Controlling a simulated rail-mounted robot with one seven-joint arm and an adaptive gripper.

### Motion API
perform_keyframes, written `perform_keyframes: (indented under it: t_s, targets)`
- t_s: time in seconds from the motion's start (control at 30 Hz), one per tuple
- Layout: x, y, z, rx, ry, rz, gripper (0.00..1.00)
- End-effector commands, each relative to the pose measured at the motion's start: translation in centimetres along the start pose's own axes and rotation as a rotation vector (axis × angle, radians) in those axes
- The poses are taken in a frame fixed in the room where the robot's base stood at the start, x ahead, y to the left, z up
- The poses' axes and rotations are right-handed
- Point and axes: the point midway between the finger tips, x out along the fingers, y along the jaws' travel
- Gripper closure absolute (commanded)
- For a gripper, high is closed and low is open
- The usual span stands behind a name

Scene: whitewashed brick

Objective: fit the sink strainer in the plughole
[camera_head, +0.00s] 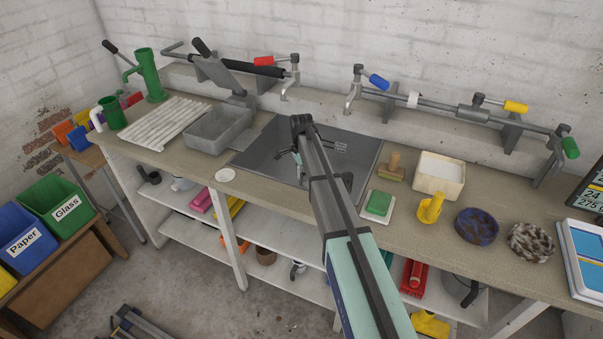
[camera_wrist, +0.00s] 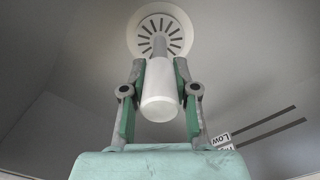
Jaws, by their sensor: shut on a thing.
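The sink strainer (camera_wrist: 160,22) shows in the wrist view as a pale disc with radial slots, a grey stem and a thick white handle (camera_wrist: 160,88). My gripper (camera_wrist: 160,76) is shut on the handle, one green-padded finger on each side. The disc lies beyond the fingertips, towards the grey sink surface. In the head view my gripper (camera_head: 297,155) is over or in the dark grey sink (camera_head: 262,148), and my arm covers part of it. The plughole cannot be made out, and I cannot tell whether the disc is seated or above it.
A grey basin (camera_head: 205,137) stands left of the sink, near a white disc (camera_head: 225,175). A green sponge (camera_head: 379,203), a brush (camera_head: 392,168) and a cream tub (camera_head: 440,176) stand to the right.

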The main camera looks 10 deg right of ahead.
Motion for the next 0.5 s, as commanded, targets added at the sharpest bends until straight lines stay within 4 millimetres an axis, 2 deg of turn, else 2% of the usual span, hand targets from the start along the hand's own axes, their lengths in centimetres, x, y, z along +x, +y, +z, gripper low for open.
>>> perform_keyframes:
  t_s: [0.23, 0.27, 0.3, 0.33, 0.5]
  targets:
    - [0.61, 0.0, 0.0, 0.0, 0.0, 0.0, 1.0]
    - [0.53, 0.0, 0.0, 0.0, 0.0, 0.0, 0.61]
    - [0.51, 0.0, 0.0, 0.0, 0.0, 0.0, 0.47]
    - [0.51, 0.0, 0.0, 0.0, 0.0, 0.0, 0.42]
    - [0.5, 0.0, 0.0, 0.0, 0.0, 0.0, 0.42]
